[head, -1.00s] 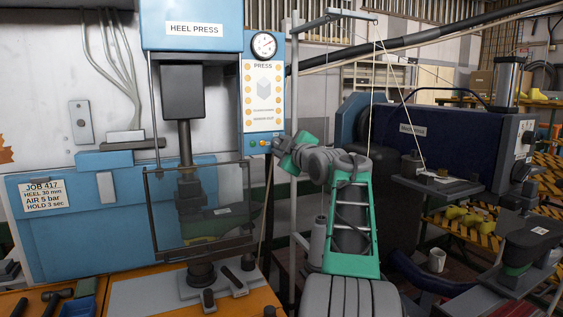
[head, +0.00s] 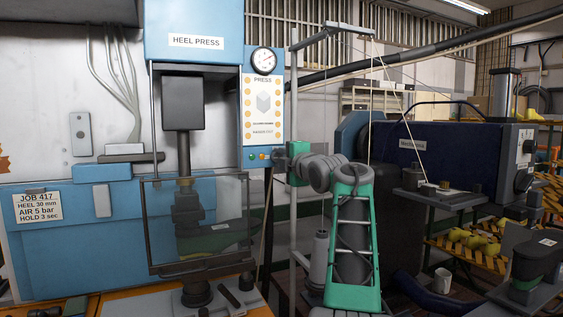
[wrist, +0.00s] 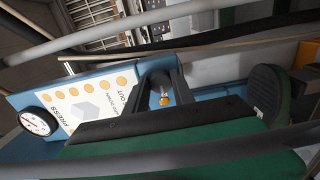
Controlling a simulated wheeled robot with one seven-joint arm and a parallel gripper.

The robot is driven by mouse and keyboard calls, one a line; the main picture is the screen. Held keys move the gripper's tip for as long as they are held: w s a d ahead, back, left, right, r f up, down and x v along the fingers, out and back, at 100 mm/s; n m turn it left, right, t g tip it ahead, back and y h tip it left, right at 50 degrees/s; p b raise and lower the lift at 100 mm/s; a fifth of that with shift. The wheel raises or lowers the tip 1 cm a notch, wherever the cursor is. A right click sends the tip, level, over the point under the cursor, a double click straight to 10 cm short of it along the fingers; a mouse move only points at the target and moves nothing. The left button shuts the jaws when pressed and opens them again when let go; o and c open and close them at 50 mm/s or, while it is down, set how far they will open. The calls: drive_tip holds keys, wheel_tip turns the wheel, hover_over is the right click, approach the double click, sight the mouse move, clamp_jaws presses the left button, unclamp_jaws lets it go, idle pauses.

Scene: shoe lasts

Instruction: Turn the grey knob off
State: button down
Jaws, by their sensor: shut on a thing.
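The blue heel press (head: 193,25) has a white control panel (head: 263,105) on its right column. At the panel's lower edge are a green button (head: 252,156) and an orange button (head: 263,156). My gripper (head: 274,156) reaches the press from the right, just beside these buttons. In the wrist view my two dark fingers (wrist: 161,80) are closed in at the panel's lower end, shut on the grey knob, which they mostly hide. The orange button (wrist: 165,101) shows between them. I cannot tell which way the knob is turned.
A pressure gauge (head: 263,60) sits above the panel. A clear guard (head: 200,225) hangs left of my arm. A grey upright pole (head: 294,110) stands close behind my gripper. A dark blue machine (head: 440,150) stands to the right, with a thin cord hanging between.

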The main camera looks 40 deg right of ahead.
idle(0.3)
drive_tip(key=c, duration=1.3)
unclamp_jaws()
drive_tip(key=shift+c, duration=0.2)
drive_tip(key=b+v, duration=0.2)
drive_tip(key=v, duration=0.5)
drive_tip(key=shift+s+a, duration=0.2)
drive_tip(key=shift+s, duration=0.2)
